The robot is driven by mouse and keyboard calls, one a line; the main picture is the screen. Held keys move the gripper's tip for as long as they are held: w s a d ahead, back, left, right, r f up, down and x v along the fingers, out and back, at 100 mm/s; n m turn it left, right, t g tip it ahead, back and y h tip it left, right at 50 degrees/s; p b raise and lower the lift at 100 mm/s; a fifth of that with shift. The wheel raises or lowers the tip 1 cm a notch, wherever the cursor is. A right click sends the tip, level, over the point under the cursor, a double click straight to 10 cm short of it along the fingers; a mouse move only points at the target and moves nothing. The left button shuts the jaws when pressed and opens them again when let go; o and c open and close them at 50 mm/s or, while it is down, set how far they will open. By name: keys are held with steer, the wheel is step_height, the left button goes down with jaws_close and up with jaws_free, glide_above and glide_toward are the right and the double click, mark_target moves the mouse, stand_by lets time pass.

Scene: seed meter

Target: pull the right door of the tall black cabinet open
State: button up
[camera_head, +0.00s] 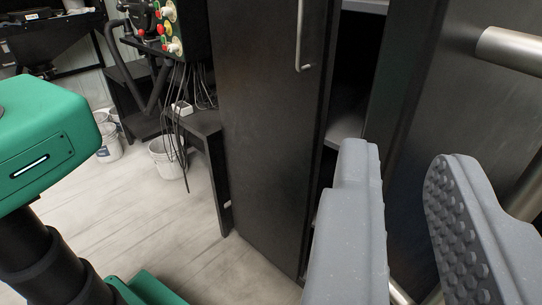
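The tall black cabinet stands at centre and right. Its left door (262,120) carries a slim silver handle (299,40). The right door (455,90) stands ajar at an angle, and a dark gap with shelves (347,115) shows between the doors. The right door's silver bar handle (512,48) is close by at the right; part of it is out of frame or behind my right finger. My gripper (400,200) is open, its two grey fingers apart in front of the gap and the right door. I cannot tell whether a finger touches the door or handle.
Left of the cabinet are a dark stand (205,135) with hanging cables, a control box with coloured buttons (170,30) and white buckets (167,158). The pale plank floor (160,225) is clear at lower left. My green and black body parts show at the left edge.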

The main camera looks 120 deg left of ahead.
steer(key=shift+s+d+r+p, duration=0.1)
steer(key=shift+s+r+p, duration=0.15)
steer(key=shift+s+p, duration=0.8)
steer(key=shift+p, duration=0.85)
steer(key=shift+f, duration=0.15)
